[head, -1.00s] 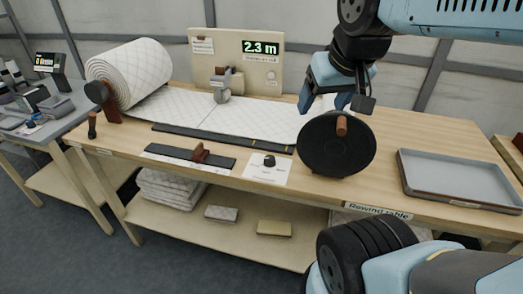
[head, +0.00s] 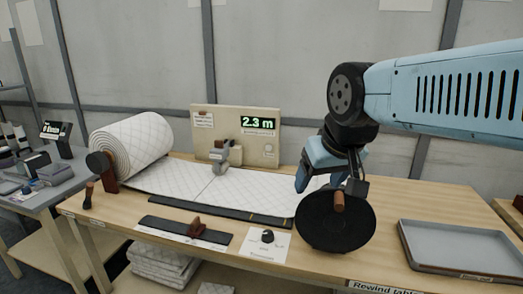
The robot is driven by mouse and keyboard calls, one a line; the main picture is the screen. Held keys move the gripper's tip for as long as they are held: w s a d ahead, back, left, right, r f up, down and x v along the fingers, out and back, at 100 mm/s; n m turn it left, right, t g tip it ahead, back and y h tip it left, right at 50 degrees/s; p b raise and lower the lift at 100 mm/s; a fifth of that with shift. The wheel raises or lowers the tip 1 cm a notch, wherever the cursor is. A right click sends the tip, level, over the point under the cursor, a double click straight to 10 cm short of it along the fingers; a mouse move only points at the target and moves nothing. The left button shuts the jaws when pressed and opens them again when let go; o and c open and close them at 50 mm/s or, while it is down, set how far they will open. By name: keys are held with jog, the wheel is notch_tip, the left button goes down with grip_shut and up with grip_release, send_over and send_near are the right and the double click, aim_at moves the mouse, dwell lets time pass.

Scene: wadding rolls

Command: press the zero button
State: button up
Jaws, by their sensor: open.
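A beige upright panel (head: 205,122) stands at the back of the rewind table. Its green-lit display (head: 258,122) reads 2.3 m. A small pale round button (head: 268,149) sits below the display, at the panel's right; its label is too small to read. My gripper (head: 328,184) is open, pointing down, to the right of the panel and apart from it. In the picture its fingers are just above a black disc with a brown handle (head: 335,222). Nothing shows between the fingers.
A quilted wadding roll (head: 130,148) lies at the left, its sheet (head: 180,181) running under a grey device (head: 222,155) before the panel. A grey tray (head: 465,248) is at right.

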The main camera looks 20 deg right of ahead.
grip_shut()
dwell(0.5)
dwell(1.0)
